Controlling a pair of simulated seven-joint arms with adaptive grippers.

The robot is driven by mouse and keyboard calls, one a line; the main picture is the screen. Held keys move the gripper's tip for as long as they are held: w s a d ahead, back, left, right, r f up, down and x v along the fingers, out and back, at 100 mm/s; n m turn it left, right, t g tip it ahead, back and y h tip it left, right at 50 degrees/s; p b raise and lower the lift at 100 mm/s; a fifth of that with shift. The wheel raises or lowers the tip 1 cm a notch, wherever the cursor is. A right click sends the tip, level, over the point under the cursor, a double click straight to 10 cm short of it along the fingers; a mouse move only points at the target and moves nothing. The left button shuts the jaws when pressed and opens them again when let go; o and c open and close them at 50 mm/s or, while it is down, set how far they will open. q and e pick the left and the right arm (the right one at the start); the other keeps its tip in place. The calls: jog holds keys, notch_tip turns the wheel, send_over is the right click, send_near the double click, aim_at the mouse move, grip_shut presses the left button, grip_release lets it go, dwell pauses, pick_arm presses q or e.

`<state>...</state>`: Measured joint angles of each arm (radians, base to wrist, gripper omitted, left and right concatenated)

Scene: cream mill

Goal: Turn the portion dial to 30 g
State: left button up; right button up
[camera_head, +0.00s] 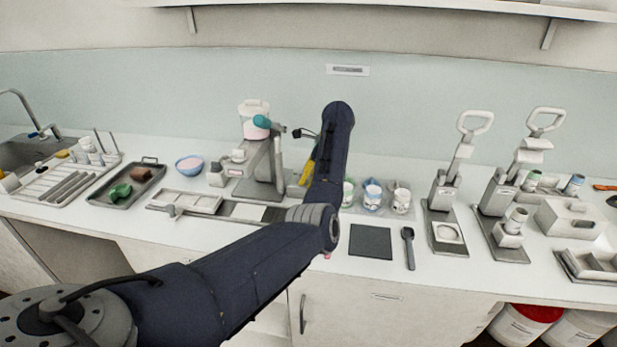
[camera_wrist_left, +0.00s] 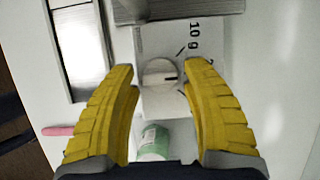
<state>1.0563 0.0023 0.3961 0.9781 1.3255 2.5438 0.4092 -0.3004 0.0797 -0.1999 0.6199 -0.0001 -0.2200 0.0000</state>
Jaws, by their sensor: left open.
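In the left wrist view the portion dial (camera_wrist_left: 160,74) is a round pale grey knob on a light panel. A "10 g" mark (camera_wrist_left: 194,36) shows above and to its right, with a short dark line beside it. Part of another mark shows by the right finger; the rest of the scale is hidden. I cannot tell where the dial points. My left gripper (camera_wrist_left: 157,68) is open, its two yellow fingers on either side of the dial with gaps. In the head view its yellow finger (camera_head: 307,172) shows just right of the mill (camera_head: 263,165), mostly behind my arm. My right gripper is not in view.
A cup with green (camera_wrist_left: 154,138) lies between the finger bases in the wrist view. Several cups (camera_head: 372,194), a dark mat (camera_head: 370,242) and two lever presses (camera_head: 447,195) stand to the right. A blue bowl (camera_head: 190,165) and a dark tray (camera_head: 112,192) are left.

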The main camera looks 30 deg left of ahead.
pick_arm(q)
grip_shut()
